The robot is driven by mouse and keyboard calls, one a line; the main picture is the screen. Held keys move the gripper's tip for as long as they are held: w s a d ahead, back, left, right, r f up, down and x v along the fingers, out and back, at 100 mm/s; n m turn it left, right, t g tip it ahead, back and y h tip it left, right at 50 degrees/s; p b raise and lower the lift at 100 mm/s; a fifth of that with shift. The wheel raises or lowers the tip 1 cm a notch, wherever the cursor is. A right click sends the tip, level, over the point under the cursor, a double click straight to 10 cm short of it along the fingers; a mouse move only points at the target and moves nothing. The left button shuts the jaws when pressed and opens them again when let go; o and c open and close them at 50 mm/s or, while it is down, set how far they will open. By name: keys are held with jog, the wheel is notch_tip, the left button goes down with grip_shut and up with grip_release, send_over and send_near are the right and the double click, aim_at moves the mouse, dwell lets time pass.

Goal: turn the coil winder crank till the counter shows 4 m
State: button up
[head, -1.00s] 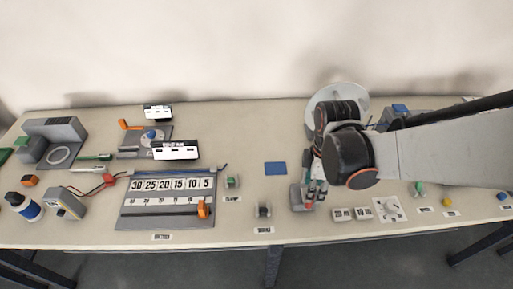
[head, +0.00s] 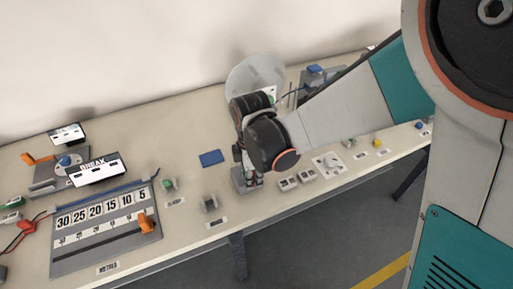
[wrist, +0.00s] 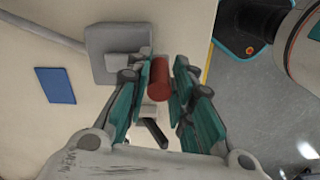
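A red cylindrical handle (wrist: 160,78), which looks like the crank grip, lies between the fingertips of my gripper (wrist: 163,82) in the wrist view. The pads sit close on both sides of it and appear to be shut on it. A grey block (wrist: 108,52) stands beside the handle. In the head view my gripper is mostly hidden behind my arm, above a grey base (head: 243,181) on the bench. A pale round disc (head: 256,76) stands behind my arm. I cannot make out a counter reading in either view.
A blue pad (head: 211,158) lies left of the grey base. White blocks (head: 297,180) and a dial plate (head: 328,166) lie to the right. A numbered board (head: 105,225) with an orange slider lies at the left. The bench's front edge is close.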

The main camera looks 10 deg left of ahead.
grip_shut()
jog(key=w+a+m+b, duration=0.1)
jog(key=w+a+m, duration=0.2)
jog(key=m, duration=1.1)
jog(key=w+a+m, duration=0.3)
jog(key=a+m, duration=0.1)
jog(key=m, duration=1)
jog(key=shift+w+a+m+b, duration=0.2)
jog(key=shift+a+m+b, duration=0.05)
jog(key=shift+m+b, duration=0.1)
dwell(0.4)
